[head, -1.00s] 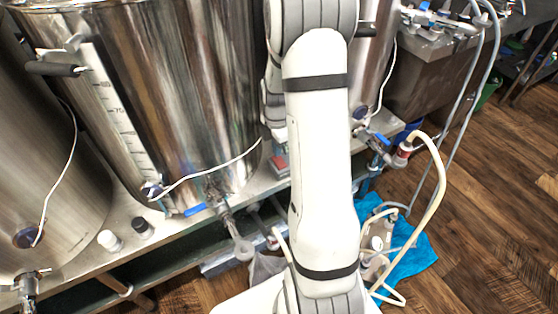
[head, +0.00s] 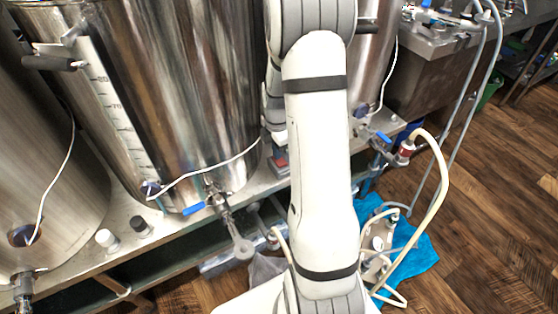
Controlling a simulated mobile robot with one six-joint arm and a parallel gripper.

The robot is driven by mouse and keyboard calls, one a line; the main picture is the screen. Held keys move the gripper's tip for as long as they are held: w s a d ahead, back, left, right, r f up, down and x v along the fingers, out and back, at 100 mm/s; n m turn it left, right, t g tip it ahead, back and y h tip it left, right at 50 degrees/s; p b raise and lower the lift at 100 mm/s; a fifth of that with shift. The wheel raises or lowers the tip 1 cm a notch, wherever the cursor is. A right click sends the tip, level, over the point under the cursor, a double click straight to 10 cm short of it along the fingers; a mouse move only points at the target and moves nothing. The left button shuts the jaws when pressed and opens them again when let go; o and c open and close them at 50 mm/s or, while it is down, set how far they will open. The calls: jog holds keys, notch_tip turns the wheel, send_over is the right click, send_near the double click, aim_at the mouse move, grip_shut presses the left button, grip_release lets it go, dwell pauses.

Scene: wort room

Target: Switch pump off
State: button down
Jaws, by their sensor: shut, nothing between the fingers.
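A pump (head: 378,240) with a metal body stands on a blue cloth (head: 420,258) on the floor at the lower right, partly behind my arm. Pale hoses run from it. A small red and white box (head: 281,162) sits on the steel bench just left of my arm and is partly covered by it. I cannot tell whether it is the pump's switch. My arm fills the middle of the view, and its far links reach down behind the upper arm toward that box. My gripper does not show.
Large steel kettles (head: 185,90) stand on the bench (head: 75,268), with blue-handled valves (head: 194,209) sticking out in front. A pale hose (head: 438,185) loops at the right. The wood floor (head: 490,215) at the right is clear.

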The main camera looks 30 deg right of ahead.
jog(key=shift+r, duration=0.15)
notch_tip(320, 180, up, 6)
jog(key=p, duration=0.4)
jog(key=shift+p, duration=0.3)
jog(key=shift+s, duration=0.1)
